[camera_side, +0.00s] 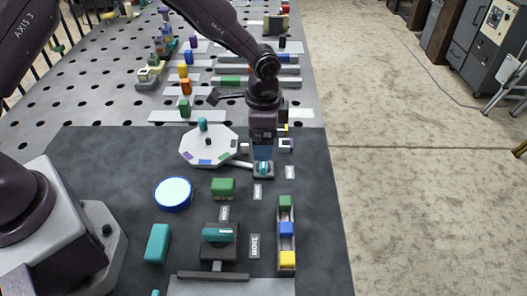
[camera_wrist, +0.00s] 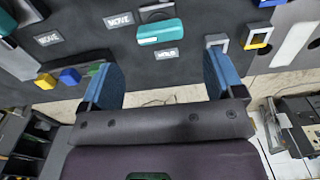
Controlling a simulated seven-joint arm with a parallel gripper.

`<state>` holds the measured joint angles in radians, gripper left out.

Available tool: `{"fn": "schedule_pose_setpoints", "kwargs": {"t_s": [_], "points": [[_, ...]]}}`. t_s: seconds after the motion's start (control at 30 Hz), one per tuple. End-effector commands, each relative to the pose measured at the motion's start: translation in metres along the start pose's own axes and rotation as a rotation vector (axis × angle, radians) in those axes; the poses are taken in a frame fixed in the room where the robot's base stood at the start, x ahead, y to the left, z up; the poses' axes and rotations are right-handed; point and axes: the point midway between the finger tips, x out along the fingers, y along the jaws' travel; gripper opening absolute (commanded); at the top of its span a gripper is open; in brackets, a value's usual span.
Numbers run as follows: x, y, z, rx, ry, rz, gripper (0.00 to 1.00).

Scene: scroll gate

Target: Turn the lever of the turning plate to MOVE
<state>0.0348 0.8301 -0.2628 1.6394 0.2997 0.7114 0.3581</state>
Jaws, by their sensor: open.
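The turning plate (camera_side: 190,151) is a white octagon with coloured marks and a teal peg, left of my gripper in the side view. A small teal lever (camera_side: 263,170) on a dark base sits beside it, linked by a light bar; it also shows in the wrist view (camera_wrist: 161,32). There a MOVE label (camera_wrist: 120,18) lies left of the lever and a HOLD label (camera_wrist: 166,53) just below it. My gripper (camera_side: 262,157) is open above the lever. In the wrist view the blue fingers (camera_wrist: 163,72) stand apart, with the lever showing beyond the gap.
A second teal lever (camera_side: 217,235) with its own MOVE label (camera_side: 254,245) stands nearer the camera. A rail (camera_side: 287,244) with green, blue and yellow blocks is to its right. A green block (camera_side: 223,187), blue-rimmed disc (camera_side: 173,193) and teal block (camera_side: 157,243) stand left.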

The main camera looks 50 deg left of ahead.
Motion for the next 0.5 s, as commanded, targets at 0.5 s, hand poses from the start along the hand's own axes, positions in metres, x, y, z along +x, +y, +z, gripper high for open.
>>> {"fn": "schedule_pose_setpoints", "kwargs": {"t_s": [0.5], "points": [[-0.061, 0.0, 0.0, 0.0, 0.0, 0.001, 0.87]]}}
